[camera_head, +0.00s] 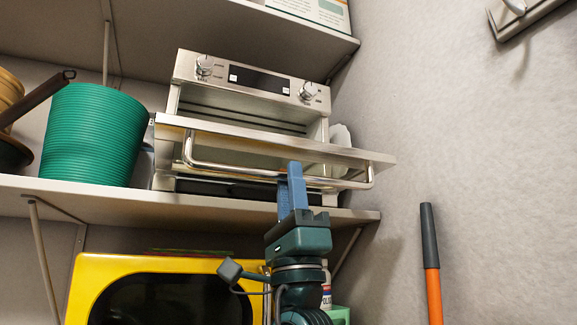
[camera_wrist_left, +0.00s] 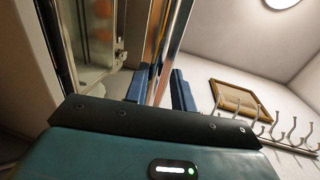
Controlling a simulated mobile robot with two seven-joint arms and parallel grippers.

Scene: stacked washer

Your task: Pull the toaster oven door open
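The toaster oven (camera_head: 254,82) is a silver box with two knobs and a dark display, standing on the shelf. Its door (camera_head: 230,133) is partly open, tilted outward with its top edge away from the body, so a strip of the dark inside shows. A bar handle (camera_head: 215,170) runs along the door's front. My left gripper (camera_head: 290,182) reaches up from below to the handle, right of its middle. In the left wrist view, the shiny bar (camera_wrist_left: 168,58) passes between the two blue fingers (camera_wrist_left: 160,88), which look closed on it. My right gripper is not in view.
A green ribbed pot (camera_head: 97,135) stands left of the oven on the shelf (camera_head: 90,192). A yellow microwave (camera_head: 165,265) is below. A wall is close on the right, with an orange and black handle (camera_head: 430,262) against it. Another shelf (camera_head: 250,30) is above.

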